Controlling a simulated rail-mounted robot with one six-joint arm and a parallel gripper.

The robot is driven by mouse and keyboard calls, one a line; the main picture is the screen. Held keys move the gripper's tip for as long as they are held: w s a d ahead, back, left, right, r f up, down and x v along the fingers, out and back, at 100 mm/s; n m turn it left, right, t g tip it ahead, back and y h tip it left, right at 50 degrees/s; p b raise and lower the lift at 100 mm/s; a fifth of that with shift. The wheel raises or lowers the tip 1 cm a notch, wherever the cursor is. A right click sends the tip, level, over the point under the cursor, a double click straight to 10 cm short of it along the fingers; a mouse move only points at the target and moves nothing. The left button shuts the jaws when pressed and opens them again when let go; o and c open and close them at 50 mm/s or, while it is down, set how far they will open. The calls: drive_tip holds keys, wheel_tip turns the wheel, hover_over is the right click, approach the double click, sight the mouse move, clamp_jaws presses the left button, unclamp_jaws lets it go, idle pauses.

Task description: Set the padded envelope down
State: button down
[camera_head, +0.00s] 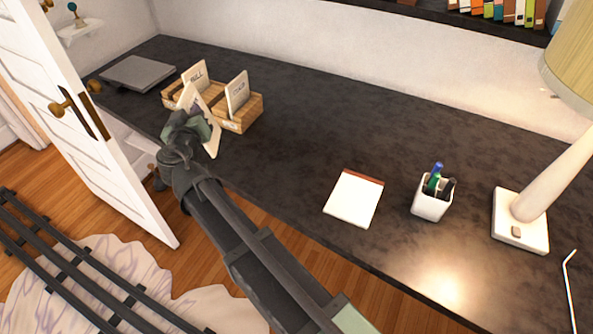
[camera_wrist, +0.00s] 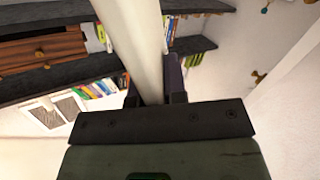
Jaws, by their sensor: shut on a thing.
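My gripper (camera_head: 192,117) is at the front left of the dark desk, beside the wooden sorter. It is shut on the pale padded envelope (camera_head: 212,138), held steeply tilted in front of the sorter. In the wrist view the envelope (camera_wrist: 135,42) is a pale strip between the two dark fingers of my gripper (camera_wrist: 153,92). The wooden sorter (camera_head: 232,128) has two compartments, each with an upright labelled card: a left card (camera_head: 195,75) and a right card (camera_head: 237,92). The envelope and gripper hide part of the left compartment. I cannot tell whether the envelope touches the sorter.
A grey flat slab (camera_head: 138,73) lies at the desk's far left. A notepad (camera_head: 354,199), a pen cup (camera_head: 432,204) and a lamp (camera_head: 520,220) stand to the right. The desk (camera_head: 300,130) is clear between sorter and notepad. An open white door (camera_head: 85,110) is close on the left.

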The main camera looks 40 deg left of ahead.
drive_tip(key=w+d+f+t+h+b, duration=0.1)
drive_tip(key=w+d+f+h+b, duration=0.25)
drive_tip(key=w, duration=0.25)
drive_tip(key=w+d+f+t+h+b, duration=0.1)
drive_tip(key=w+d+f+h+b, duration=0.1)
drive_tip(key=w+f, duration=0.4)
drive_tip(key=n+g+h+b, duration=0.1)
drive_tip(key=n+h+b, duration=0.1)
drive_tip(key=n+h, duration=0.35)
hover_over(286, 165)
wheel_tip(286, 165, down, 4)
drive_tip(key=n+y, duration=0.1)
drive_tip(key=n, duration=0.1)
wheel_tip(286, 165, down, 10)
drive_tip(key=b, duration=1)
drive_tip(key=shift+b, duration=0.35)
drive_tip(key=shift+r, duration=0.1)
drive_tip(key=c, duration=1.3)
unclamp_jaws()
drive_tip(key=shift+c, duration=0.2)
